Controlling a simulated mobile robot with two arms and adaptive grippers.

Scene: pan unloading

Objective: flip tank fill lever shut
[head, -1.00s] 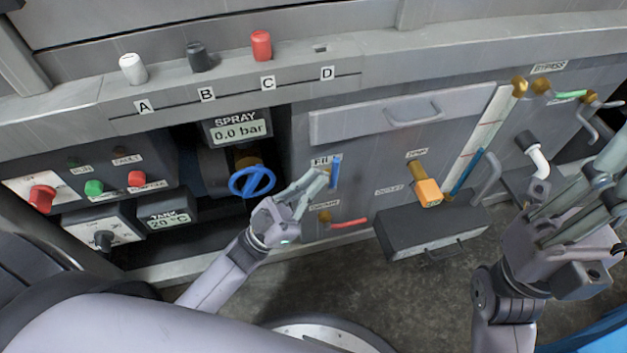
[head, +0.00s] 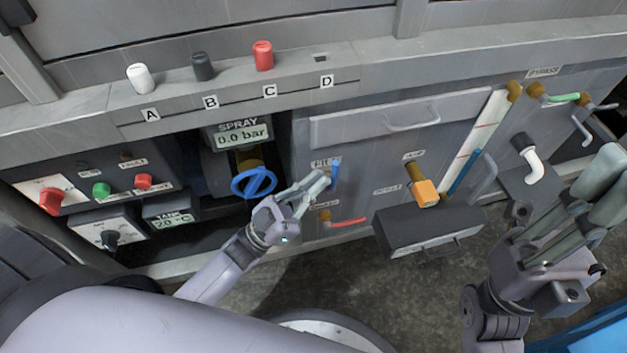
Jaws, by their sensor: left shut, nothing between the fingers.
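My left gripper (head: 324,180) is shut and empty. The fingers hide part of the valve behind the lever. My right gripper (head: 590,205) is at the right edge, well away from the lever and partly cut off by the frame.
An orange-handled valve (head: 425,192) sits above a dark box (head: 428,232) that juts from the panel. A drawer handle (head: 412,121) is above.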

